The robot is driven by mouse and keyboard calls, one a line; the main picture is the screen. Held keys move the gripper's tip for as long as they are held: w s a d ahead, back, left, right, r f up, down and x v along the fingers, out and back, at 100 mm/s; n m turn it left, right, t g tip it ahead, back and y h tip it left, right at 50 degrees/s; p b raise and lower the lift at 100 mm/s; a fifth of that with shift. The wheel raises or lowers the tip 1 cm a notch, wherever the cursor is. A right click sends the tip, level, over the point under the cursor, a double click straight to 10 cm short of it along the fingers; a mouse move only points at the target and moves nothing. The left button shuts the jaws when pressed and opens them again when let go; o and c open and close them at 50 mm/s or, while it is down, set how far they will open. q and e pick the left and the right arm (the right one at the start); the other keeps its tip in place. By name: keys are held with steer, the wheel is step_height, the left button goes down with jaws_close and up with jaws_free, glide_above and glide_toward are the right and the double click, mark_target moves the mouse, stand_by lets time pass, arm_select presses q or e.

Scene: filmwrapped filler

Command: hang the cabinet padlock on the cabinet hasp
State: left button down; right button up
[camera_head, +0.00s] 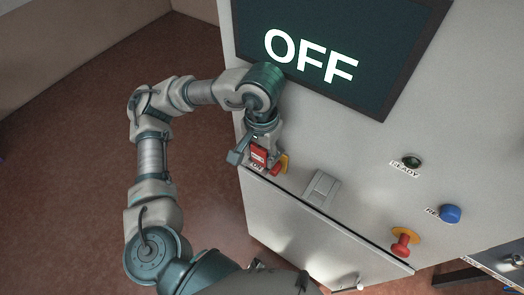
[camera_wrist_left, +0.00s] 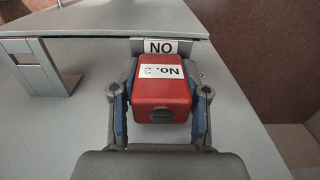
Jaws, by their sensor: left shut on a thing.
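The red padlock (camera_wrist_left: 162,98), with a white label reading "No. 3", sits between the fingers of my left gripper (camera_head: 258,154). My left gripper is shut on it, with a blue-padded finger on each side in the left wrist view. In the head view the padlock (camera_head: 258,157) is close to the cabinet front, near its left edge. Its shackle is hidden in both views. I cannot make out the hasp, so I cannot tell whether the padlock touches it. My right gripper is not in view.
The cabinet (camera_head: 355,150) carries a dark "OFF" screen (camera_head: 330,50), a grey handle (camera_head: 321,188), a green lamp (camera_head: 412,162), a blue button (camera_head: 450,214) and a red knob (camera_head: 402,243). A "NO" label (camera_wrist_left: 160,47) is just beyond the padlock. Open floor (camera_head: 70,180) is at left.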

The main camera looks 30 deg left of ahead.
arm_select(q)
steer(key=c, duration=0.5)
jaws_free()
steer(key=shift+a, duration=0.1)
step_height(320, 180, up, 12)
steer(key=shift+f, duration=0.1)
